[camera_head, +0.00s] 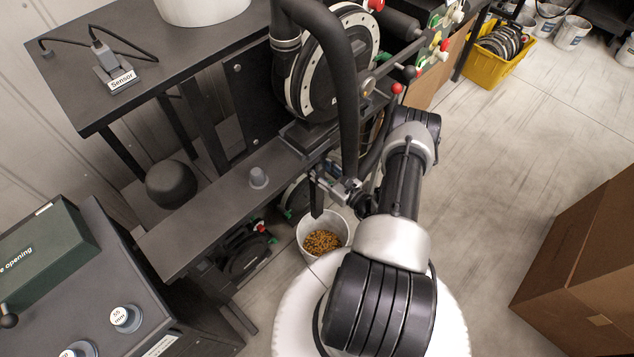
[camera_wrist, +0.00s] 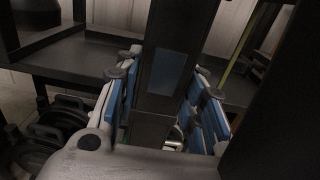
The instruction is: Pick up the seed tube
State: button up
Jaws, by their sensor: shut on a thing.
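The seed tube is a dark upright piece; in the head view its lower part (camera_head: 316,199) shows just above a white bucket. In the wrist view the seed tube (camera_wrist: 166,65) stands between the blue-padded fingers of my gripper (camera_wrist: 163,98). My gripper (camera_head: 328,183) is shut on it, below the round seed meter (camera_head: 327,62). The contact itself is partly hidden in the dark wrist view, and my arm covers part of the area in the head view.
The white bucket (camera_head: 322,235) holds orange-brown seeds below the tube. A thick black hose (camera_head: 343,90) hangs close by my gripper. A dark bench (camera_head: 205,215) lies left of it. A yellow crate (camera_head: 497,56) and a cardboard box (camera_head: 590,260) stand right, with clear floor between.

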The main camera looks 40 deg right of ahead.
grip_shut()
jog(key=shift+r+p, duration=0.4)
jog(key=shift+r, duration=0.2)
jog(key=shift+s+r, duration=0.1)
jog(key=shift+r, duration=0.25)
jog(key=s+d+p, duration=0.1)
jog(key=s+p, duration=0.2)
jog(key=s, duration=1.4)
jog(key=shift+s+d, duration=0.2)
jog(key=shift+s, duration=0.15)
jog(key=shift+s, duration=0.15)
